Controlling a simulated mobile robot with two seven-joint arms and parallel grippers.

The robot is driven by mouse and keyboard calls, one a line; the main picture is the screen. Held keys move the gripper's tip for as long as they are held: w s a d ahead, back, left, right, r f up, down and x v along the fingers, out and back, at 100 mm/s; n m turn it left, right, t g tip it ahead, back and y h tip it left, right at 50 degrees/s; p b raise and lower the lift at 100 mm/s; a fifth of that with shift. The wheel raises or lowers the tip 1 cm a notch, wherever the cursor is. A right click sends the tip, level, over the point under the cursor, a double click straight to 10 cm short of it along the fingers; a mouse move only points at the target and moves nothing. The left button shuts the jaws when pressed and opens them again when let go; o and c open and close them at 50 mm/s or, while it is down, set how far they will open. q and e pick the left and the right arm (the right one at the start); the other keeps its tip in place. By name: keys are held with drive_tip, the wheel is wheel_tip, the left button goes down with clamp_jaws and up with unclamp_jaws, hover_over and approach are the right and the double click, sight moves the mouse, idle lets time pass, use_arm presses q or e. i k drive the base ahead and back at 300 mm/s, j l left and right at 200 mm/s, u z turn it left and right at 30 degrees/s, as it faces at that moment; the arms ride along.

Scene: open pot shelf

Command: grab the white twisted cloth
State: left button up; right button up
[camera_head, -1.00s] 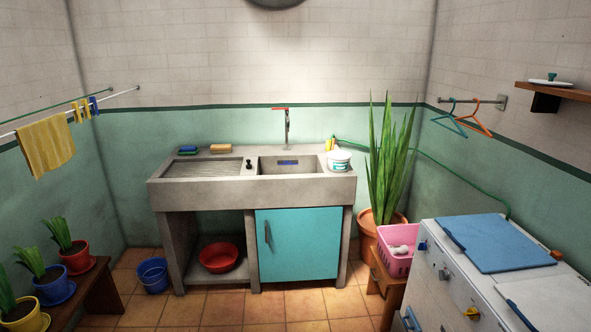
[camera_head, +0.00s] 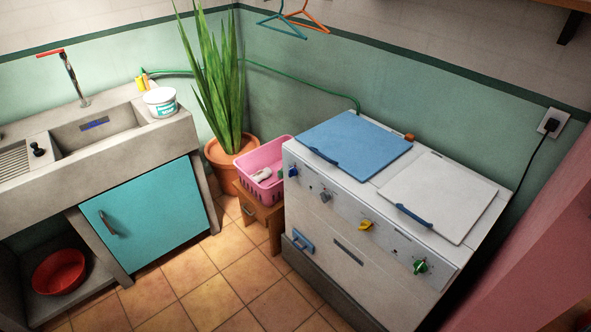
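A small white item (camera_head: 261,175), perhaps the twisted cloth, lies inside the pink basket (camera_head: 273,153). It is too small to tell its exact form. The basket stands on a low wooden stool (camera_head: 258,213) between the potted plant and the white machine. Part of the item is hidden by the basket's wall. Neither of my grippers shows in the head view.
A white machine (camera_head: 340,228) with a blue lid (camera_head: 355,143) and a white lid (camera_head: 438,195) stands right of the basket. A potted plant (camera_head: 232,150) stands behind it. The concrete sink (camera_head: 95,145) is at left. The tiled floor (camera_head: 215,280) in front is clear.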

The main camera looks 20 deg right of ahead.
sight(260, 175)
drive_tip(key=i+j+z, duration=0.75)
drive_tip(key=i+j, duration=0.1)
